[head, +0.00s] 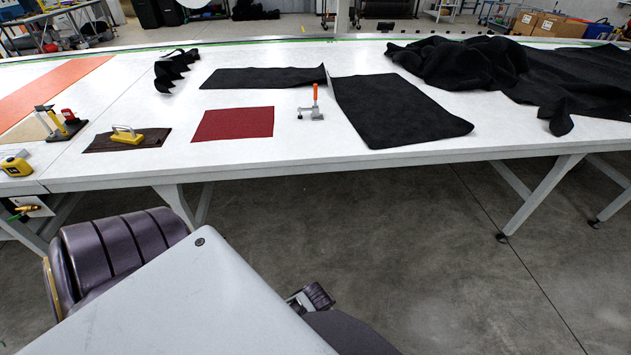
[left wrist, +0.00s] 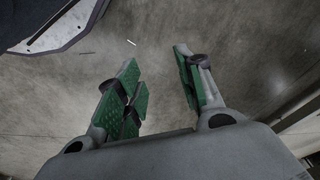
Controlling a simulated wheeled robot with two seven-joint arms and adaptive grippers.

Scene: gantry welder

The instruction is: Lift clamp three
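A toggle clamp with an upright orange handle and a grey metal base (head: 312,113) stands on the white table, between a dark red cloth and a black fabric sheet. I see no number on it. My left gripper (left wrist: 157,62) shows in the left wrist view with its two green-padded fingers apart and nothing between them, above bare concrete floor. It is away from the clamp. In the head view a small metal and dark part of my own arm shows low in the middle, mostly hidden. I cannot make out my right gripper.
The white table (head: 255,172) also bears the red cloth (head: 233,124), black sheets (head: 400,110), heaped black fabric (head: 465,65), a yellow-handled tool (head: 126,134) on a brown piece, and a yellow tape measure (head: 16,166). White tabletop is bare around the clamp.

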